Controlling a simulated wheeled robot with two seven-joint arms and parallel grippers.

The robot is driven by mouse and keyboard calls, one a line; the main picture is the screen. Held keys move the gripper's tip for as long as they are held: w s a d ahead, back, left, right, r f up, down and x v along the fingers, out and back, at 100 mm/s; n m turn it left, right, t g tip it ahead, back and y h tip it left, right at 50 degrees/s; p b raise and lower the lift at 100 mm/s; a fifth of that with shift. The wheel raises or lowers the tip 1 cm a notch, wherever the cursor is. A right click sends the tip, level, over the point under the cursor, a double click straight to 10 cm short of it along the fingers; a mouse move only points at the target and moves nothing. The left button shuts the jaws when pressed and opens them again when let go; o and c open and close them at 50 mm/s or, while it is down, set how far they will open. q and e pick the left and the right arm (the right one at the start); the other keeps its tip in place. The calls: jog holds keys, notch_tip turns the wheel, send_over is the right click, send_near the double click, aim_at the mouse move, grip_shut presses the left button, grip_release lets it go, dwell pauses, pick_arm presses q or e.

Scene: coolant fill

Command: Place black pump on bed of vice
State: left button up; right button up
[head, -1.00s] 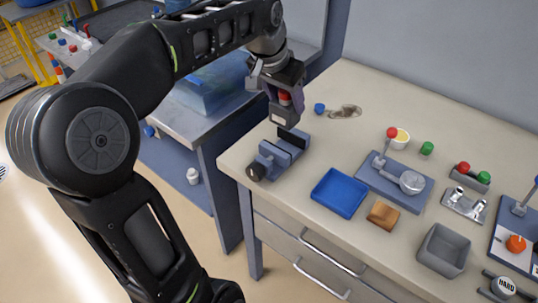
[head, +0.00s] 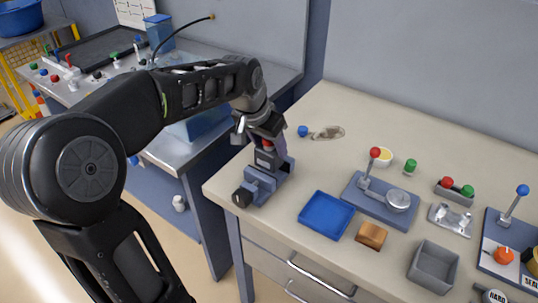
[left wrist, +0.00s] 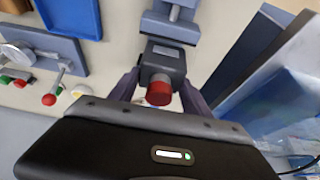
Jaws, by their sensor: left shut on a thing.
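The black pump (head: 266,160), a dark block with a red cap, is held upright in my left gripper (head: 268,148). The blue-grey vice (head: 254,190) stands at the table's left corner, with its dark round handle toward the front edge. The pump's lower end is at the vice, over its bed; I cannot tell whether it touches. In the left wrist view, the pump (left wrist: 164,58) sits between the fingers of my left gripper (left wrist: 161,80), and the vice (left wrist: 170,27) shows just beyond it. My right gripper is out of view.
A blue cap (head: 303,131) lies behind the vice. A grey bin (head: 433,268) stands at right. The table's left edge is close to the vice.

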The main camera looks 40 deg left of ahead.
aim_at(266, 149)
pick_arm(q)
jog(key=shift+f, duration=1.8)
jog(key=shift+f, duration=0.2)
jog(key=o, duration=1.6)
jog(key=shift+r, duration=0.1)
jog(key=shift+r, duration=0.2)
jog(key=v, duration=1.1)
jog(key=shift+s+r, duration=0.25)
jog(key=shift+r, duration=0.05)
